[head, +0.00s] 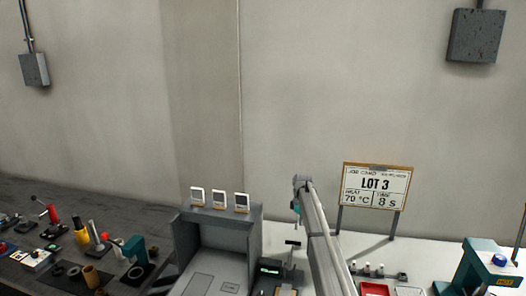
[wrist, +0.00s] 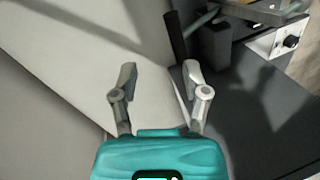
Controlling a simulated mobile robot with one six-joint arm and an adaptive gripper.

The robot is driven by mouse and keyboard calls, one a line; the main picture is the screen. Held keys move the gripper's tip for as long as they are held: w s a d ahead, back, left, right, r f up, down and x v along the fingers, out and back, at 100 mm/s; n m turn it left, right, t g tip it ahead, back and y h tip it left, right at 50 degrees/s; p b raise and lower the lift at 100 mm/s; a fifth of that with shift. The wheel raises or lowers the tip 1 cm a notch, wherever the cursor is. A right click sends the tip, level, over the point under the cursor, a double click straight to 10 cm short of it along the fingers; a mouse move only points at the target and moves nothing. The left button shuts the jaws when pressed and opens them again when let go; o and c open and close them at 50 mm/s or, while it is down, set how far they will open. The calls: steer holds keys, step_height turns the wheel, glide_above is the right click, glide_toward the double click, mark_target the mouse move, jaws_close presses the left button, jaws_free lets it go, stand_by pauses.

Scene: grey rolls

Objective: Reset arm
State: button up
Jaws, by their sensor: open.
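My arm rises from the bottom of the head view, and its end shows near the middle of that view; the fingers cannot be made out there. In the wrist view my gripper (wrist: 160,80) has its two grey fingers spread apart with nothing between them. Its teal body fills the bottom of that view. Behind the fingers are a pale surface (wrist: 90,50) and a dark one (wrist: 265,120).
A grey machine (head: 205,255) with several small displays on top stands left of my arm. A sign reading LOT 3 (head: 375,190) stands to the right. A teal device (head: 490,268) is at far right. Tools and rolls crowd the dark bench (head: 40,195) at left.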

steer(key=s+m+t, duration=0.2)
steer(key=s+m, duration=1)
steer(key=s, duration=3.1)
steer(key=shift+s+d+f+t+h, duration=0.15)
steer(key=shift+d+f+t+h, duration=0.1)
steer(key=shift+d+t+h, duration=0.15)
